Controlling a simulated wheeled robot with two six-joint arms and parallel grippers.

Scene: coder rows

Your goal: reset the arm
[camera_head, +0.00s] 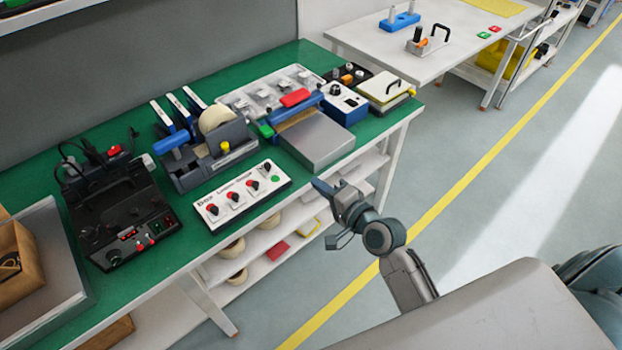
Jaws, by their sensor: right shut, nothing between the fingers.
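My right arm comes in from the lower right, folded near my body. Its gripper (322,187) is shut and empty, held in the air just off the front edge of the green-topped bench (160,262). The gripper is near the grey plate machine with a blue bar (318,140) and to the right of the white switch panel (242,193), apart from both in the picture. My left gripper is not in view.
A black device with cables (118,215), a blue-grey tape dispenser (205,150) and a metal tray with a cardboard box (62,285) stand on the bench. Lower shelves hold tape rolls (232,248). A white table (452,50) stands behind. The floor right of the bench is clear.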

